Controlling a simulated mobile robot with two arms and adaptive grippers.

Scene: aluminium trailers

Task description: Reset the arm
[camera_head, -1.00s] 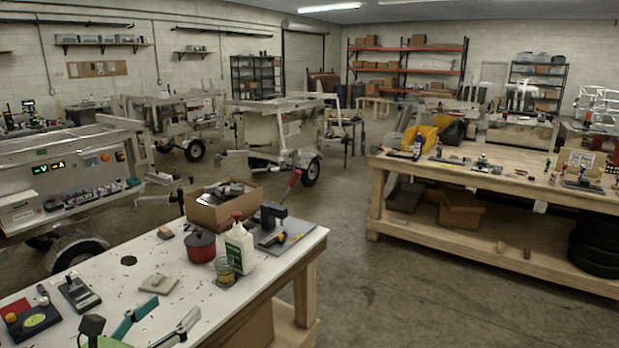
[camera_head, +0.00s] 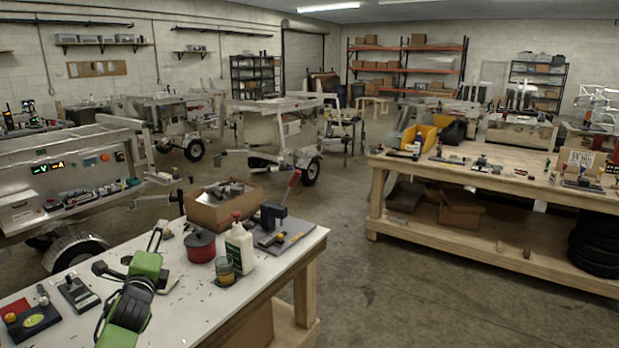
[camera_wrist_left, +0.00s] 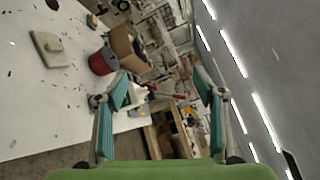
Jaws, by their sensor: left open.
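My left arm comes in from the bottom left of the head view, green and dark grey, over the white workbench (camera_head: 215,310). Its gripper (camera_head: 160,245) points away toward the back of the bench, partly hidden by the green wrist. In the left wrist view the two teal-padded fingers of the left gripper (camera_wrist_left: 160,103) stand wide apart with nothing between them. The wrist view is tilted, with the bench top at left. My right gripper is in neither view.
Near the left gripper are a red pot (camera_head: 200,246), a white bottle (camera_head: 239,246), a small jar (camera_head: 224,270) and a cardboard box (camera_head: 222,212). A multimeter-like device (camera_head: 76,293) lies at front left. A wooden bench (camera_head: 480,187) stands right, across open floor.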

